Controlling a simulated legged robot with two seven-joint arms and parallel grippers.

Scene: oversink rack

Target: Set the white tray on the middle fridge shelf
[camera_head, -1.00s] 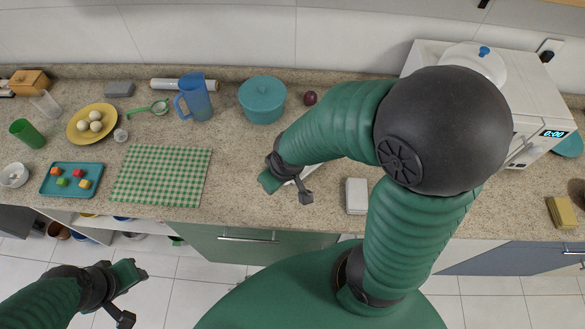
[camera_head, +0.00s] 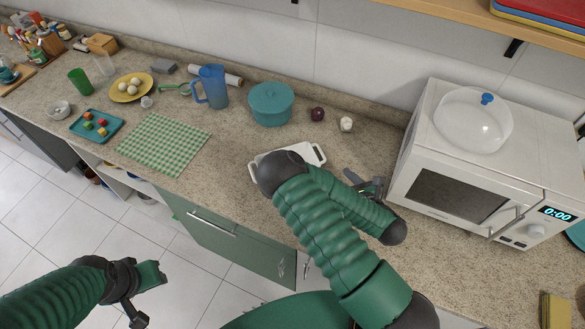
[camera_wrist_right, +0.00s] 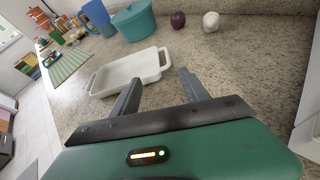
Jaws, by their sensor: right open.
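The white tray (camera_head: 312,154) is a shallow rectangular dish with handles, lying on the counter. My right arm hides part of it in the head view. It also shows in the right wrist view (camera_wrist_right: 128,68), in front of my right gripper (camera_wrist_right: 158,82). That gripper is open and empty, its fingers pointing toward the tray's near side. In the head view my right gripper (camera_head: 365,185) is low over the counter, right of the tray. My left gripper (camera_head: 154,297) is open and empty over the floor at lower left. The fridge and its shelf are not in view.
A teal pot (camera_head: 271,104), a red onion (camera_head: 317,114) and a white bulb (camera_head: 346,124) stand behind the tray. The microwave (camera_head: 455,190) is at right with a clear dome (camera_head: 473,122) on top. A checked cloth (camera_head: 163,144) lies left.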

